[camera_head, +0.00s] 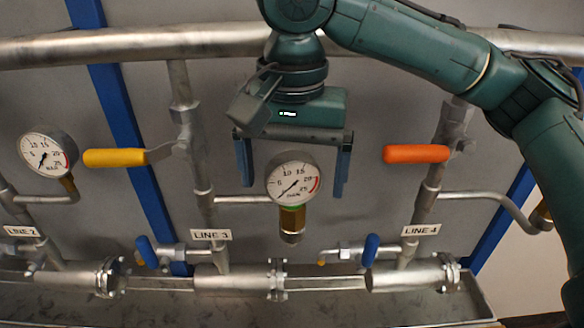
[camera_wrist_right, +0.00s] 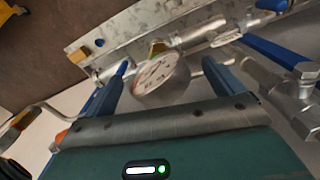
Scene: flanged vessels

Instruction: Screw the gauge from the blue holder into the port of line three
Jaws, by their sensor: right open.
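A round white-faced gauge (camera_head: 292,178) stands upright at the line three port, its dial facing me. Below it are a green band and a brass fitting (camera_head: 291,220) at the end of the side pipe by the LINE 3 label (camera_head: 211,235). My right gripper (camera_head: 292,188) is open, with one blue finger on each side of the gauge and visible gaps to both. In the right wrist view the gauge (camera_wrist_right: 161,76) sits between the spread fingers (camera_wrist_right: 168,66). Exactly how the gauge meets the port is hard to tell. No blue holder is recognizable. My left gripper is not in view.
A yellow lever handle (camera_head: 114,157) is left of my right gripper and an orange one (camera_head: 416,153) is right. Another gauge (camera_head: 47,153) is on line two. Blue-handled valves (camera_head: 371,250) and flanged vessels (camera_head: 232,281) lie below. A horizontal pipe (camera_head: 130,47) crosses above.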

